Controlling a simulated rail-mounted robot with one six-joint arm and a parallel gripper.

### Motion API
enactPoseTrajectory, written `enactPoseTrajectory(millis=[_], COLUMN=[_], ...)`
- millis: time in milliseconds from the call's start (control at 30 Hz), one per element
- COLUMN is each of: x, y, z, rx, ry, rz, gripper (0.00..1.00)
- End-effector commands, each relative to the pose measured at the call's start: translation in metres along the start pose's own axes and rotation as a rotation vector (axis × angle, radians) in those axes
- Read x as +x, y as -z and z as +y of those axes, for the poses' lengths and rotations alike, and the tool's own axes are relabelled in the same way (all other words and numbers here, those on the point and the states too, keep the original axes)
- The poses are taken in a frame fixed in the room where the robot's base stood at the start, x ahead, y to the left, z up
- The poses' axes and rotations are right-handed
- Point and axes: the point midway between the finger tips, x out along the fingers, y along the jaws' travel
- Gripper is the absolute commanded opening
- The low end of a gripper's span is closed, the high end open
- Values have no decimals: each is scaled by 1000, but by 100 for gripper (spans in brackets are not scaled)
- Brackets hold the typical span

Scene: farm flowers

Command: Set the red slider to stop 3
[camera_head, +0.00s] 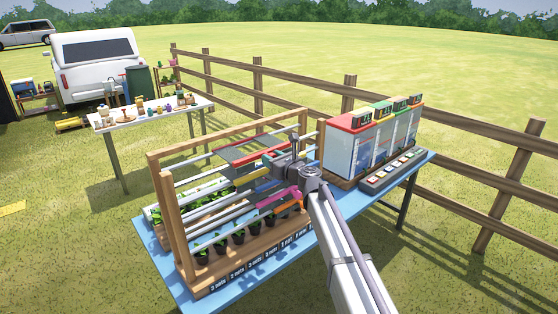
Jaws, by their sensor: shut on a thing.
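The red slider (257,160) is a flat red piece on one of the upper rails of a wooden frame (174,220). My gripper (283,161) is at the right end of the red slider, within the frame's rails. It is shut, seemingly on the red slider, but its fingertips are small and partly hidden by my wrist. I cannot make out the stop marks or which stop the slider is at.
Yellow, blue, magenta and orange pieces lie close below on other rails. Small potted plants (221,245) stand under the rails on the blue table (170,269). A glass-fronted cabinet (366,148) with several displays stands to the right, a button panel (396,169) before it.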

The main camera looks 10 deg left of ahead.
Motion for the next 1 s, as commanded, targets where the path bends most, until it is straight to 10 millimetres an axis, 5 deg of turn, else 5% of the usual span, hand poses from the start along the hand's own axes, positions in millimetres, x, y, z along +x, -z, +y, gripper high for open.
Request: enactPoseTrajectory(millis=[100,133,367,733,1000], x=[-1,-1,-1,-12,-74], y=[0,0,0,0,0], z=[0,0,0,0,2], rx=[-1,-1,-1,-1,-1], ry=[0,0,1,2,3], rz=[1,1,0,0,0], gripper=[0,40,62,63,63])
